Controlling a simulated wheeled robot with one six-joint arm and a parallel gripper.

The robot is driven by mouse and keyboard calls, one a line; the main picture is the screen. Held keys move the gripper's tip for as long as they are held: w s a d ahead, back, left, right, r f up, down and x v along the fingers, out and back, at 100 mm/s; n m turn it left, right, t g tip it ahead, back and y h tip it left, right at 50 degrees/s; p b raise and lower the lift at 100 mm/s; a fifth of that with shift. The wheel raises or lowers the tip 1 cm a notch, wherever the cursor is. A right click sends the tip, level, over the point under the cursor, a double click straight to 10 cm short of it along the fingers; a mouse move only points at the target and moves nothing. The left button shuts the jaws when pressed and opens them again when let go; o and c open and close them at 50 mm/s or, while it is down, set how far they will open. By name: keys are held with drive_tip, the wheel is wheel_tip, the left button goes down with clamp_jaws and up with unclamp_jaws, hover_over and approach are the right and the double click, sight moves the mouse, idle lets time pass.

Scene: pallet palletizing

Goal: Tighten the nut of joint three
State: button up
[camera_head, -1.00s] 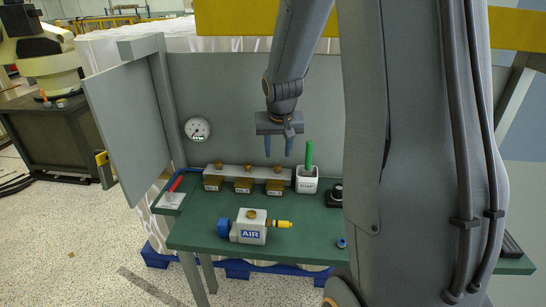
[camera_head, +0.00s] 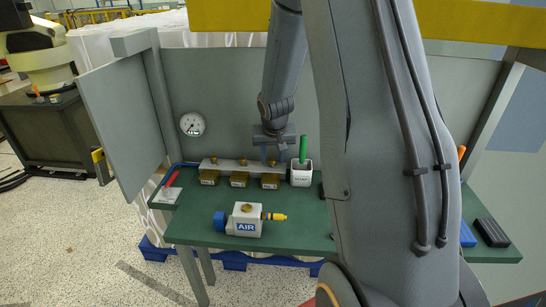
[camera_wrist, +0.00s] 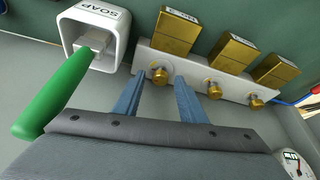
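A pale manifold bar (camera_head: 225,164) carries three brass nuts and three brass blocks along the back of the green bench. The rightmost nut (camera_head: 270,162), closest to the soap holder, is partly hidden behind my fingers in the head view. My gripper (camera_head: 275,157) hangs over this end of the bar, with its blue fingers apart. In the wrist view, my gripper (camera_wrist: 158,85) is open and the nut (camera_wrist: 160,75) appears between the fingertips; neither finger visibly touches it. The other two nuts (camera_wrist: 213,88) (camera_wrist: 257,102) lie to the right.
A white soap holder (camera_head: 302,177) with a green-handled brush (camera_head: 303,149) stands close beside my gripper. An AIR unit (camera_head: 246,222) sits at the bench front. A gauge (camera_head: 192,125) is on the back panel, and a red-handled tool (camera_head: 171,181) lies at the left.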

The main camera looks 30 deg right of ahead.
clamp_jaws()
drive_tip(key=b, duration=0.2)
drive_tip(key=shift+w+f+b, duration=0.15)
drive_tip(key=shift+f+b, duration=0.05)
drive_tip(key=shift+b, duration=0.15)
drive_tip(key=m+b, duration=0.2)
drive_tip(key=b, duration=0.5)
drive_tip(key=shift+a+h, duration=0.1)
drive_tip(key=shift+h, duration=0.3)
drive_tip(key=shift+w+m+b, duration=0.1)
drive_tip(key=shift+m+b, duration=0.4)
drive_tip(key=shift+b, duration=0.35)
drive_tip(key=m+b, duration=0.1)
drive_tip(key=b, duration=0.2)
drive_tip(key=shift+a+g+h, duration=0.1)
drive_tip(key=shift+g+h, duration=0.2)
drive_tip(key=shift+g, duration=0.1)
drive_tip(key=shift+r+m+b, duration=0.15)
drive_tip(key=shift+m+b, duration=0.45)
drive_tip(key=shift+b, duration=0.05)
